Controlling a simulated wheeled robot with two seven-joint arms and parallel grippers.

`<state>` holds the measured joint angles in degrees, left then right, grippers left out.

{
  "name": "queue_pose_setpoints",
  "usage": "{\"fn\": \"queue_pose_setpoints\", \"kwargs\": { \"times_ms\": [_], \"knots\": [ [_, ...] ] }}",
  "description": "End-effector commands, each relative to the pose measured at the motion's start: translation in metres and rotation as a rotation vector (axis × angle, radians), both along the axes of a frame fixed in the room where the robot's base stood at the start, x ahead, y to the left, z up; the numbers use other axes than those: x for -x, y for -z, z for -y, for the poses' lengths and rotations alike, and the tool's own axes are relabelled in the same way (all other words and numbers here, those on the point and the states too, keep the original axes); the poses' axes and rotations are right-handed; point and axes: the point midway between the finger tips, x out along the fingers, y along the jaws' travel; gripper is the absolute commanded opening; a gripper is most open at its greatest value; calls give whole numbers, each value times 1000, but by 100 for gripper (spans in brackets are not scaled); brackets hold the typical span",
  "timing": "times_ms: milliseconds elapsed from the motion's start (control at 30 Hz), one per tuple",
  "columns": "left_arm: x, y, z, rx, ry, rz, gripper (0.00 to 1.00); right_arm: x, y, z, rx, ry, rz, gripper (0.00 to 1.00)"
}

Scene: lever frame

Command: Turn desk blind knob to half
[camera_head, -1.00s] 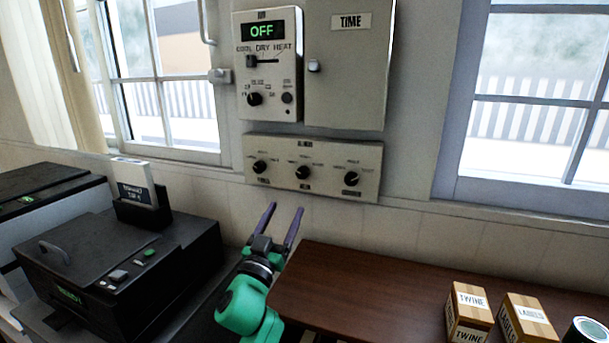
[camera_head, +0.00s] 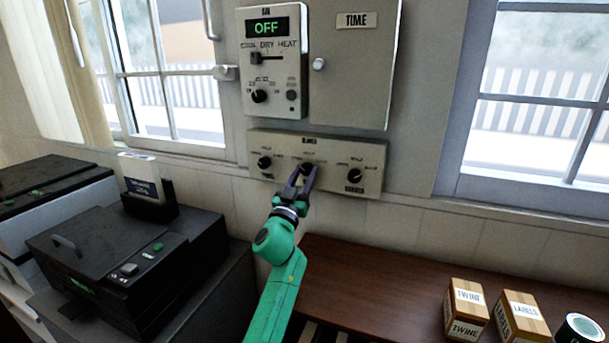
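A cream wall panel (camera_head: 341,184) carries three dark round knobs in a row. The left knob (camera_head: 264,163) and the right knob (camera_head: 355,176) show clearly. The middle knob (camera_head: 307,168) is partly hidden by my gripper. The small labels are too blurred to read, so I cannot tell which is named desk blind. My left gripper (camera_head: 304,172) points up at the middle knob, with its purple fingers apart and a tip on either side of it. I cannot tell whether the fingers touch the knob. My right gripper is not in view.
Above are a control unit (camera_head: 284,105) reading OFF and a grey TIME cabinet (camera_head: 345,90). A black machine (camera_head: 100,265) stands left. A brown desk (camera_head: 365,270) below holds TWINE (camera_head: 465,310) and LABELS (camera_head: 520,318) boxes and a can (camera_head: 580,328) at right.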

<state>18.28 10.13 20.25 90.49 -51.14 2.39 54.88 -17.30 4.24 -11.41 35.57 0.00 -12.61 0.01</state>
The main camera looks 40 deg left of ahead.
Motion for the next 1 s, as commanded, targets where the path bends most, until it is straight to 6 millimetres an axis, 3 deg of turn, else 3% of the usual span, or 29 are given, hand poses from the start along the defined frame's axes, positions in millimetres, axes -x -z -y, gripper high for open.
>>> {"fn": "queue_pose_setpoints", "kwargs": {
  "times_ms": [467,1000],
  "knots": [
    [1,0,-1,-71,-1,-27,0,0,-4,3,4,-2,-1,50],
    [2,-3,-4,-487,1,-172,0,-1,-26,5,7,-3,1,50]
  ]
}}
